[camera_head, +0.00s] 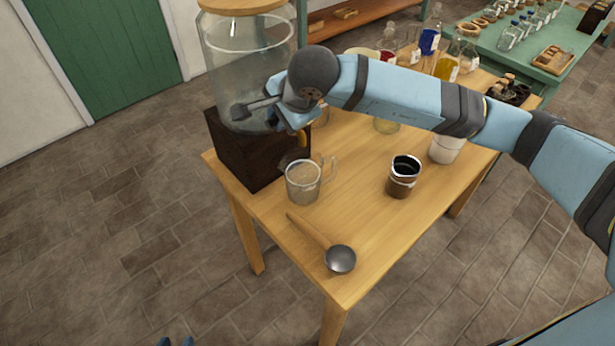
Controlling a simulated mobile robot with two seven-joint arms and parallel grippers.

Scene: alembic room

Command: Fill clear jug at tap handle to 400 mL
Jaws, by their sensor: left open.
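The clear jug (302,183) stands upright on the wooden table, just in front of the dark block under a large glass dispenser (235,62). Its handle points right and back. I see no clear water level in it. A small brass-coloured tap part (302,137) shows at the dispenser's lower front, mostly hidden by my right gripper (285,122). That gripper reaches in from the right and is at the tap, above the jug; its fingers are too hidden to tell their opening.
A ladle (340,259) lies at the front of the table (365,235). A dark jar (403,176) and a white tub (445,149) stand to the right. Bottles (446,66) fill the back. A green table (530,65) stands behind. The floor at left is clear.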

